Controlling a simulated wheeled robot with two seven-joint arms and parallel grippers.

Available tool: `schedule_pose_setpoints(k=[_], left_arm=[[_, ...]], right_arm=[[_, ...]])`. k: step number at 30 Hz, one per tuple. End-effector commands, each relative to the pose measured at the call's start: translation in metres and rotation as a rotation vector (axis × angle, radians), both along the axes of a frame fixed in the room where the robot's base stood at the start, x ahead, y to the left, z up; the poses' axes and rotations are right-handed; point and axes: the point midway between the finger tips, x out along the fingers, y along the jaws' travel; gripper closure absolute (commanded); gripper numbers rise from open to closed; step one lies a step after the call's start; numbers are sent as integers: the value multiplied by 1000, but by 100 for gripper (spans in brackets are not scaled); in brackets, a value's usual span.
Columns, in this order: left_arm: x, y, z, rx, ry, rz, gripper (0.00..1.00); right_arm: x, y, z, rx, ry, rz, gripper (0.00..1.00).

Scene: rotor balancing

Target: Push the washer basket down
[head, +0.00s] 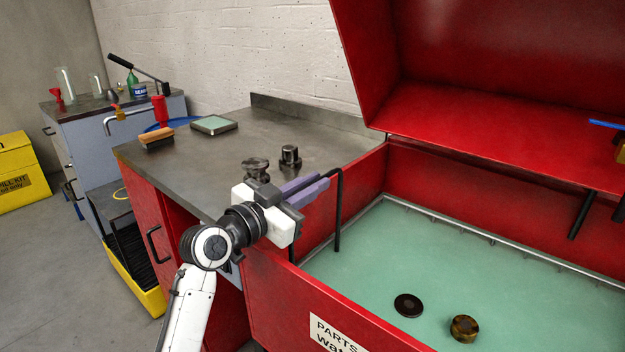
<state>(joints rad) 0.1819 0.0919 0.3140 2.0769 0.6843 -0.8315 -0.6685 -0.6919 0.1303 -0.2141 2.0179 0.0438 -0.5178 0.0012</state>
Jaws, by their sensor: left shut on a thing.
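The red parts washer (275,295) stands open, with pale green liquid (480,285) inside. A thin grey rim (430,214), which looks like the washer basket's edge, runs along the tank's back wall. A black hooked bar (338,220), likely the basket's handle, rises at the tank's left end. My left gripper (318,186) is shut on the top of this bar, above the tank's left wall. A dark disc (408,305) and a brassy nut-like part (464,328) show in the green area; their exact depth is unclear. My right gripper is out of view.
The red lid (480,75) is raised. Dark rods (581,215) and a blue bar (605,125) show at the right. A steel worktop (220,160) on the left carries dark metal parts (290,157), a brush (157,138) and a green-topped tray (214,124).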

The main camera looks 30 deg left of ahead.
Motion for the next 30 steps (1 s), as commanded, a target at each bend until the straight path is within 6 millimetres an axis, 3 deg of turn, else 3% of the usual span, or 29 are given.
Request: schedule_pose_setpoints(k=[2,3,6,17,30], left_arm=[[0,2,7,4,-13,4,100],[0,2,8,4,-14,4,87],[0,2,8,4,-15,3,72],[-5,2,6,3,-11,3,72],[-81,14,6,6,-11,2,72]], right_arm=[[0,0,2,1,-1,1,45],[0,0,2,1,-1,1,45],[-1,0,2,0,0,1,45],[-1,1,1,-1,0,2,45],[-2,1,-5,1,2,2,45]])
